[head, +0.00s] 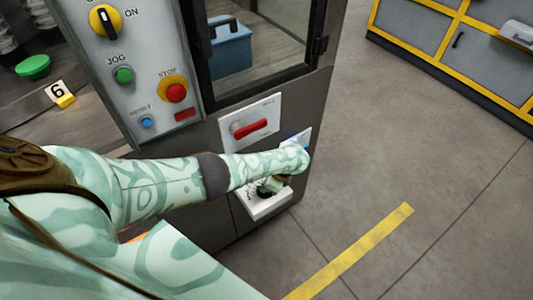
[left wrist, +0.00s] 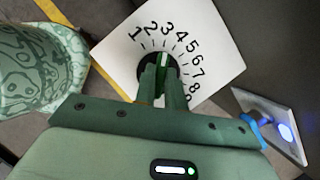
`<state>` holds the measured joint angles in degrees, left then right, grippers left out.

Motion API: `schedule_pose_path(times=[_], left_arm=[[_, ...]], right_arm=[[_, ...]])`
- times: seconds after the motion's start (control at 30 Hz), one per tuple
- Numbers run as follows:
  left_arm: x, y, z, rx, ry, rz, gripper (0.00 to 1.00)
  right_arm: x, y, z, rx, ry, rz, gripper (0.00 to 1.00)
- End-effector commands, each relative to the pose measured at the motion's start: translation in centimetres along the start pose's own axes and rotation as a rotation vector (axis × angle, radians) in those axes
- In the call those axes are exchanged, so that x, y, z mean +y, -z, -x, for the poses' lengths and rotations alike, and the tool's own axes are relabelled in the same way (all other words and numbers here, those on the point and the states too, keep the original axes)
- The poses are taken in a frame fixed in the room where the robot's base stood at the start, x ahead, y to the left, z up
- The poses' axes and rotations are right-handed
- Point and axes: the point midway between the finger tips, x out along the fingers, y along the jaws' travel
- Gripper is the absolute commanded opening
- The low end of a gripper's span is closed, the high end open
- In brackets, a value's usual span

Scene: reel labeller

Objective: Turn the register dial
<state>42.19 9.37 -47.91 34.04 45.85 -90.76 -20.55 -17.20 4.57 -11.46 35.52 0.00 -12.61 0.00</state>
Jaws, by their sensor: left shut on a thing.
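The register dial (left wrist: 146,71) is a dark round knob on a white plate (left wrist: 222,48) with black numbers from 1 upward in an arc. My left gripper (left wrist: 163,80) is shut on the dial, with its two green fingers on either side of the knob's grip. A pale mark on the grip shows between the fingertips and points roughly toward the 3; the exact setting is hard to tell. In the head view the white dial plate (head: 268,208) sits low on the machine front, partly hidden by my left gripper (head: 272,186). My right gripper is not in view.
Above the dial are a red handle (head: 250,128) on a white plate and a panel with a yellow ON knob (head: 105,21), green JOG button (head: 123,75) and red STOP button (head: 174,93). A blue-lit plate (left wrist: 283,130) is beside the dial. Floor at right is clear.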

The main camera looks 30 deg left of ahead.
Motion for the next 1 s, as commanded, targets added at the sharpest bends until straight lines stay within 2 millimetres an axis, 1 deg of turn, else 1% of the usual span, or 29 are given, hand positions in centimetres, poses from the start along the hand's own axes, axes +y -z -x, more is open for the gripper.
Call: schedule_pose_path(times=[0.03, 0.07, 0.1, 0.13, 0.4, 0.47, 0.53, 0.67, 0.8, 0.9, 1.0], left_arm=[[0.2, 0.2, -0.1, 0.003, -0.004, -0.001, 0.00], [0.2, 0.2, -0.1, 0.003, -0.004, -0.001, 0.14], [0.2, 0.2, -0.1, 0.003, -0.003, -0.001, 0.26], [0.2, 0.1, -0.1, 0.003, -0.003, -0.001, 0.34], [0.1, 0.1, 0.0, 0.002, -0.001, -0.001, 0.34], [0.1, 0.0, 0.3, 0.002, 0.000, -0.001, 0.34], [0.0, 0.0, 1.1, 0.003, 0.001, -0.001, 0.34], [0.0, -0.1, 4.1, 0.005, 0.003, 0.000, 0.34], [0.0, -0.1, 8.2, 0.006, 0.003, -0.001, 0.34], [0.0, -0.1, 10.9, 0.005, 0.002, 0.000, 0.34], [0.0, -0.1, 13.1, 0.004, 0.002, -0.001, 0.34]], right_arm=[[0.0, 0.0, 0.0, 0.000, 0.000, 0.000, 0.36], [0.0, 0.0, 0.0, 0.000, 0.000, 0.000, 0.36], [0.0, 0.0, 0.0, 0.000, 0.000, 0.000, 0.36], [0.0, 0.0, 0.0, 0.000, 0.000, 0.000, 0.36], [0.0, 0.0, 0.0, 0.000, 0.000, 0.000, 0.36], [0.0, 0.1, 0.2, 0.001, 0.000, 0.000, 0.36], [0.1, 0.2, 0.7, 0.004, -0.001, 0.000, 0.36], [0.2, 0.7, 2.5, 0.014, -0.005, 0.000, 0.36], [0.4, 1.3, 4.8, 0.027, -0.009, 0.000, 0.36], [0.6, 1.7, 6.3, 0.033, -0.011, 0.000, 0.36], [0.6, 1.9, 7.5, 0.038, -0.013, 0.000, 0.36]])
